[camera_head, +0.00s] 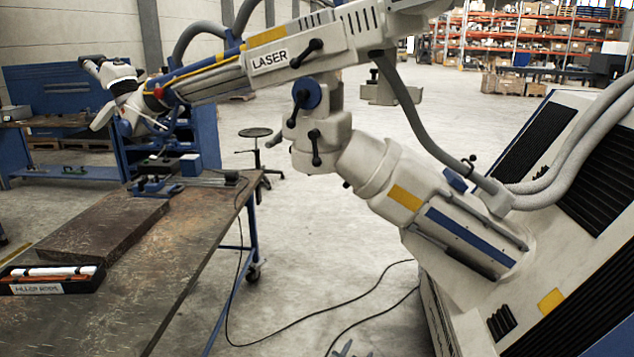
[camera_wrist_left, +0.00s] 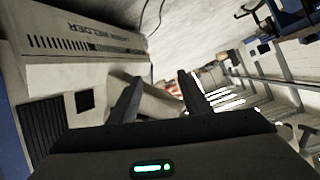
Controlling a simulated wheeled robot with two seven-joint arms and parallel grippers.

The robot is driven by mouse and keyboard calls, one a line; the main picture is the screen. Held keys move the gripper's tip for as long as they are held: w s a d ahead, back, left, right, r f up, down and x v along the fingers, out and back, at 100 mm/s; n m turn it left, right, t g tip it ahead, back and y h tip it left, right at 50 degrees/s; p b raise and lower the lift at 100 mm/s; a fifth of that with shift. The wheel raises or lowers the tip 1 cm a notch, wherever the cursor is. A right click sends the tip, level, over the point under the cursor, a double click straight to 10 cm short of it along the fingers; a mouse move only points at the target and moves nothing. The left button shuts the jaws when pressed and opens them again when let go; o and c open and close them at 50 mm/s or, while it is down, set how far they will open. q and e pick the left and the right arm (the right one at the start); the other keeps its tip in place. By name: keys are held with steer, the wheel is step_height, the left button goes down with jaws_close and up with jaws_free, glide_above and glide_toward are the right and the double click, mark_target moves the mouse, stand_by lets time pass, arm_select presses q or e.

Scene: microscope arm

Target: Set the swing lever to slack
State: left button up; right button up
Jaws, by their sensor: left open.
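The microscope arm (camera_head: 275,56) reaches across the upper middle of the head view. It bears several black ball-ended levers: one on the beam (camera_head: 306,53) beside the LASER label, one at the blue disc (camera_head: 299,101) and one on the lower joint (camera_head: 315,147). No readable label shows which is the swing lever, or its setting. My left gripper (camera_head: 344,350) barely shows at the bottom edge, far below the levers. In the left wrist view my left gripper (camera_wrist_left: 159,77) has its two dark fingers apart, with nothing held between them. My right gripper is not in view.
A worn steel table (camera_head: 185,240) with a black tray of rods (camera_head: 50,288) fills the left. The sloped welder cabinet (camera_head: 560,260) and thick grey hoses (camera_head: 570,150) stand at right. Black cables (camera_head: 310,315) cross the otherwise open floor between them.

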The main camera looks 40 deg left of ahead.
arm_select(q)
steer(key=w+a+r+n+y+p, duration=0.2)
steer(key=a+r, duration=0.4)
steer(key=r, duration=0.9)
steer(key=w+a+r+n+y+p, duration=0.2)
steer(key=a+r, duration=0.4)
steer(key=r, duration=0.9)
steer(key=w+a+r+n+y+p, duration=0.2)
steer(key=w+a+r+n+y, duration=0.1)
steer(key=r, duration=1.3)
steer(key=w+a+y, duration=0.1)
steer(key=a+y, duration=0.1)
steer(key=a, duration=0.1)
steer(key=shift+w+p, duration=0.3)
steer(key=shift+p, duration=0.1)
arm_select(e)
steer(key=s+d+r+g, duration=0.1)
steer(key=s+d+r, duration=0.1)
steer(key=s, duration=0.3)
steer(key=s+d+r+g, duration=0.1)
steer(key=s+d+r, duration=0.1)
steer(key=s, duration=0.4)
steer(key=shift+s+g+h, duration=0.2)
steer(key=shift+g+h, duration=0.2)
